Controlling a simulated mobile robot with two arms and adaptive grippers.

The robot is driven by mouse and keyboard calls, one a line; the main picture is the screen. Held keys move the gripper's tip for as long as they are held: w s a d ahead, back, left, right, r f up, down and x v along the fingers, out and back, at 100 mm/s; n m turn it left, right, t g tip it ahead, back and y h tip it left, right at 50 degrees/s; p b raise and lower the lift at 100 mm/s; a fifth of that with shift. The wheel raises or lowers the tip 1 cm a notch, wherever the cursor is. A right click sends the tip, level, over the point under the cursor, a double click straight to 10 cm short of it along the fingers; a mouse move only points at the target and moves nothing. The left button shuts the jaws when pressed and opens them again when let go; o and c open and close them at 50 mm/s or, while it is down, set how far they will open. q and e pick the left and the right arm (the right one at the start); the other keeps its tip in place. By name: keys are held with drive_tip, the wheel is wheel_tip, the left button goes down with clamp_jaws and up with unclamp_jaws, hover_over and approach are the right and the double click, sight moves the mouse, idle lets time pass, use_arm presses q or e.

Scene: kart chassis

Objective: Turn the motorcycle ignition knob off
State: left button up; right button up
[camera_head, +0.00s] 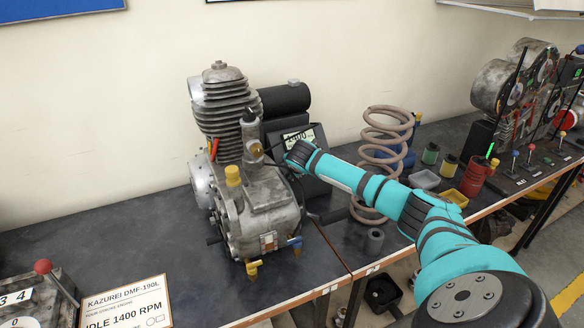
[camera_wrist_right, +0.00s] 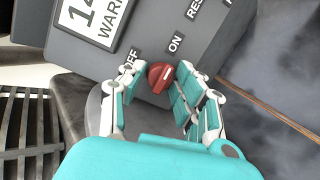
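The motorcycle engine (camera_head: 240,160) stands on the dark bench. The grey control box (camera_head: 312,185) beside it is partly hidden by my right arm. In the right wrist view the red ignition knob (camera_wrist_right: 158,78) sits on the box face (camera_wrist_right: 215,55), below the OFF and ON labels. A pale mark shows on the knob; which label it points to is hard to tell. My right gripper (camera_wrist_right: 162,72) is open around the knob, with the right-hand fingers very close to it and a gap to the left-hand finger. Contact is unclear. It also shows in the head view (camera_head: 299,153). My left gripper is not in view.
A coil spring (camera_head: 385,150) stands behind my right arm. A grey tray (camera_head: 425,180), a yellow tray (camera_head: 454,198) and small jars lie farther right. An idle-speed sign (camera_head: 128,302) and a red-knobbed lever (camera_head: 43,267) are at front left. The bench left of the engine is clear.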

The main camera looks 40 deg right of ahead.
clamp_jaws()
drive_tip(key=shift+r+n+p, duration=0.15)
drive_tip(key=shift+n+p, duration=0.35)
drive_tip(key=shift+p, duration=0.3)
drive_tip(key=n+t+p, duration=0.1)
drive_tip(key=n+p, duration=0.3)
drive_tip(key=shift+p, duration=0.3)
drive_tip(key=n+t+p, duration=0.1)
drive_tip(key=n+p, duration=0.2)
drive_tip(key=n, duration=0.1)
drive_tip(key=shift+s+n, duration=0.1)
drive_tip(key=shift+n, duration=0.3)
drive_tip(key=shift+f+n+t+p, duration=0.15)
drive_tip(key=shift+n+p, duration=0.5)
drive_tip(key=shift+n, duration=0.4)
drive_tip(key=shift+f+n+t+p, duration=0.15)
drive_tip(key=shift+n+p, duration=0.5)
drive_tip(key=shift+n, duration=0.4)
drive_tip(key=shift+y, duration=0.3)
drive_tip(key=shift+o, duration=2.3)
unclamp_jaws()
